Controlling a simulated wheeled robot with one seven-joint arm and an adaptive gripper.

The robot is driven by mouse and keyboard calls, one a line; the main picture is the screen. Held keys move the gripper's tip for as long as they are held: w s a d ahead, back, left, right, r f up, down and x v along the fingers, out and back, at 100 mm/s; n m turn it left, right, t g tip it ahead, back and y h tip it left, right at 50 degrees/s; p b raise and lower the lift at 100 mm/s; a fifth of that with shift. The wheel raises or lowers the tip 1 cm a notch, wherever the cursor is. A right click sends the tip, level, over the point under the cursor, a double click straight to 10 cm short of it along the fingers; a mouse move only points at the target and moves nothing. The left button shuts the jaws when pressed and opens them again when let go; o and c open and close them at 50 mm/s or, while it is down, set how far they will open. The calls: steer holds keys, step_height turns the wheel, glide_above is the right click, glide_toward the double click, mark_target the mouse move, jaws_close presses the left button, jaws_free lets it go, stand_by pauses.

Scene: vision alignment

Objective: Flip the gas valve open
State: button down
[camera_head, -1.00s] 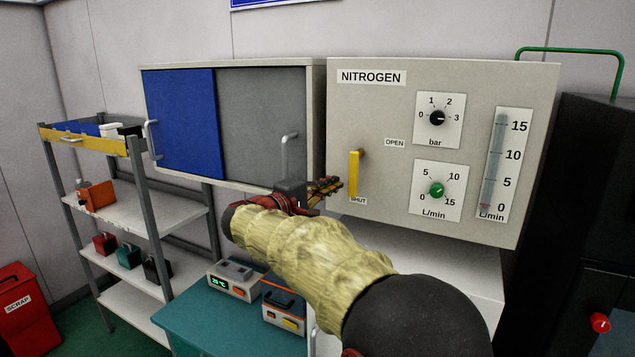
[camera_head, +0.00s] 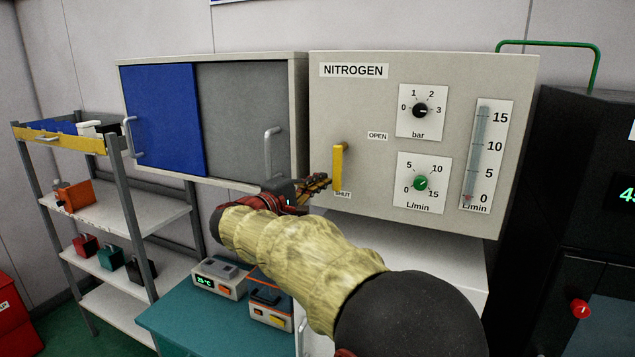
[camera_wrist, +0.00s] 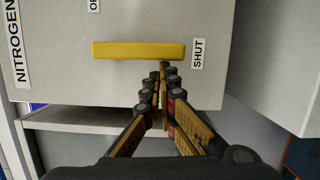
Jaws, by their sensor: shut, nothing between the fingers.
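The gas valve is a yellow lever (camera_head: 338,167) on the front of the grey nitrogen panel (camera_head: 365,95). It stands upright with its lower end by the SHUT label (camera_head: 342,195); the OPEN label (camera_head: 377,136) is up and to its right. My gripper (camera_head: 322,183) is shut and empty, just left of the lever's lower part. In the wrist view the picture is turned sideways: the lever (camera_wrist: 138,50) lies across the top, and my closed fingertips (camera_wrist: 161,72) are just below its SHUT end. I cannot tell whether they touch it.
The panel also carries a bar dial (camera_head: 420,110), a green flow knob (camera_head: 420,183) and a flow tube (camera_head: 482,150). A cabinet with a blue door (camera_head: 160,115) and a handle (camera_head: 270,152) is close left of my gripper. A teal bench (camera_head: 190,320) with small devices is below.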

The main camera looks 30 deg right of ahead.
mark_target(341, 187)
steer(key=shift+s+d+f+n, duration=0.1)
steer(key=shift+s+d+n, duration=0.1)
steer(key=shift+n, duration=0.1)
steer(key=s+n+b, duration=0.1)
steer(key=s+d+f+n+b, duration=0.1)
steer(key=n+b, duration=0.1)
steer(key=shift+d+n+t+h, duration=0.25)
steer(key=shift+n+t+h, duration=0.05)
steer(key=shift+t+h, duration=0.1)
steer(key=n, duration=0.1)
steer(key=s+d+n+b, duration=0.1)
steer(key=s+n, duration=0.1)
steer(key=n, duration=0.1)
steer(key=shift+s+d+r+t, duration=0.1)
steer(key=shift+d+r+t, duration=0.05)
steer(key=shift+d+t, duration=0.25)
steer(key=s+d+r+n+t+b, duration=0.1)
steer(key=s+d+r+n+t, duration=0.2)
steer(key=n, duration=0.7)
steer(key=shift+s+r+n+t+y, duration=0.3)
steer(key=shift+s+r+y, duration=0.1)
steer(key=shift+s+r, duration=0.25)
steer(key=shift+d, duration=0.15)
steer(key=shift+f, duration=0.1)
